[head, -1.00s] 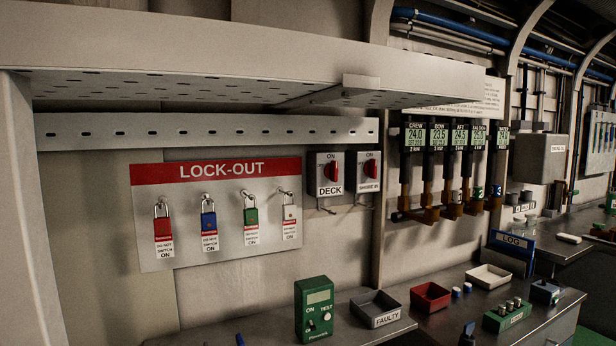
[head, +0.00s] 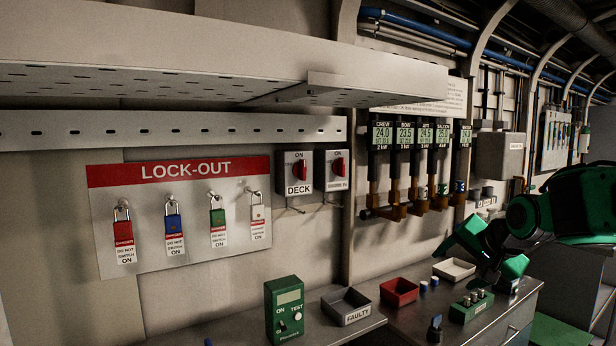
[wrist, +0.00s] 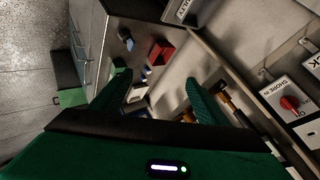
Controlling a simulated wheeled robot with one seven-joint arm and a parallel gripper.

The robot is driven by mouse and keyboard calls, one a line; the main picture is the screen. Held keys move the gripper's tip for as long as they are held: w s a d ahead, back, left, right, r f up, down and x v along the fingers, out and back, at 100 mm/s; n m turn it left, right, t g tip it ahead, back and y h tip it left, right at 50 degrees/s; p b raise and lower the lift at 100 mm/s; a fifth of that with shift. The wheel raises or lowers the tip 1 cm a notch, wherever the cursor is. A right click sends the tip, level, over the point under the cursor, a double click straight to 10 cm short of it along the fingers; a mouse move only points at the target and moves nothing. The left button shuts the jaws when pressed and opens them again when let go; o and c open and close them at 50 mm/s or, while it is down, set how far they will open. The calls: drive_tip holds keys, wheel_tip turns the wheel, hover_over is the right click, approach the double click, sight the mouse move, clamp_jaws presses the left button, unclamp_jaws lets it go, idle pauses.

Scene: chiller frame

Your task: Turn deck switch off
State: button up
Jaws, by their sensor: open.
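The deck switch (head: 295,173) is a grey box with a red knob and a DECK label, on the wall right of the lock-out board. Its knob looks upright, towards the ON mark. A similar shore switch (head: 333,171) is just to its right. In the wrist view the shore switch (wrist: 289,103) is at the right, and only a corner of the deck switch (wrist: 313,65) shows at the edge. My gripper (wrist: 160,82) is open with nothing between its green fingers. In the head view my arm is at the right, well away from the deck switch.
The lock-out board (head: 180,214) carries several padlocks. A perforated shelf (head: 180,90) juts out above the switches. Below are a green tester (head: 284,309), a FAULTY tray (head: 346,306) and a red tray (head: 399,292). Gauges (head: 412,165) with brass fittings stand right of the switches.

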drive_tip(key=w+a+r+t+y, duration=0.2)
drive_tip(key=w+a+r, duration=0.25)
drive_tip(key=a, duration=0.25)
drive_tip(key=w+a+r+t+y, duration=0.1)
drive_tip(key=w+a+r, duration=0.3)
drive_tip(key=w+a, duration=0.15)
drive_tip(key=m+t+y, duration=0.2)
drive_tip(key=y, duration=0.4)
approach(305, 171)
drive_tip(key=x, duration=0.9)
drive_tip(key=shift+w, duration=0.1)
drive_tip(key=shift+f, duration=0.1)
drive_tip(key=c, duration=1)
